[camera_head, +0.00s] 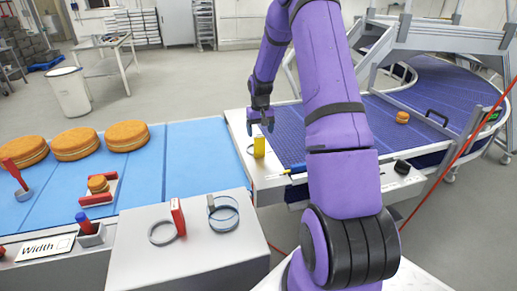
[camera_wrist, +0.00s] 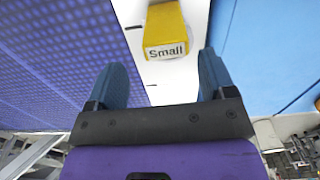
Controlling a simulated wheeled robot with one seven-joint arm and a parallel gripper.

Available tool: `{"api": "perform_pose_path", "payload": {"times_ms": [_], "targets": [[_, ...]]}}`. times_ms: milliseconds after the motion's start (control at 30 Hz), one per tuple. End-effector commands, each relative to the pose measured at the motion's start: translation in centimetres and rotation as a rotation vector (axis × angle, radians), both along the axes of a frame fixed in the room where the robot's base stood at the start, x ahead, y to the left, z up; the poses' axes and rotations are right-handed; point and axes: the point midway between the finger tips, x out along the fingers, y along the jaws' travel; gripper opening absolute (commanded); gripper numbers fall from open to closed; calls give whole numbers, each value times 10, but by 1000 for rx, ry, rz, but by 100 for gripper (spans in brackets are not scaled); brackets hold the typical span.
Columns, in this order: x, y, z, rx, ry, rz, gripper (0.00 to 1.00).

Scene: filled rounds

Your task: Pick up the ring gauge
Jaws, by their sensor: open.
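A yellow handle block (camera_head: 259,147) stands on the white ledge between the blue belt and the purple conveyor, with part of a thin ring beside it. In the wrist view the yellow block (camera_wrist: 166,28) carries a label reading "Small"; its ring is mostly out of frame. My gripper (camera_head: 261,124) is just above the block, fingers pointing down. In the wrist view my gripper (camera_wrist: 162,72) is open and empty, the block ahead of the gap between the fingers. Two more ring gauges lie on the grey box top: one with a red handle (camera_head: 178,217), one with a grey handle (camera_head: 211,203).
Large round cakes (camera_head: 76,144) sit on the blue belt (camera_head: 195,152). A red-and-blue marker stands in a holder (camera_head: 91,236) near a "Width" card (camera_head: 45,248). A small round (camera_head: 402,117) rides the purple conveyor (camera_head: 370,135). A black object (camera_head: 402,167) lies right of my arm.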

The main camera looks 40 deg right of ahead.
Motion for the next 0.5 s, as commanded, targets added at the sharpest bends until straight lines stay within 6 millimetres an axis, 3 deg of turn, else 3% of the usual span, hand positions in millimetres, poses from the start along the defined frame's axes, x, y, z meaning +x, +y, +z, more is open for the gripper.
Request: {"api": "perform_pose_path", "payload": {"times_ms": [500], "targets": [[0,8,-52,0,1,1,77]]}}
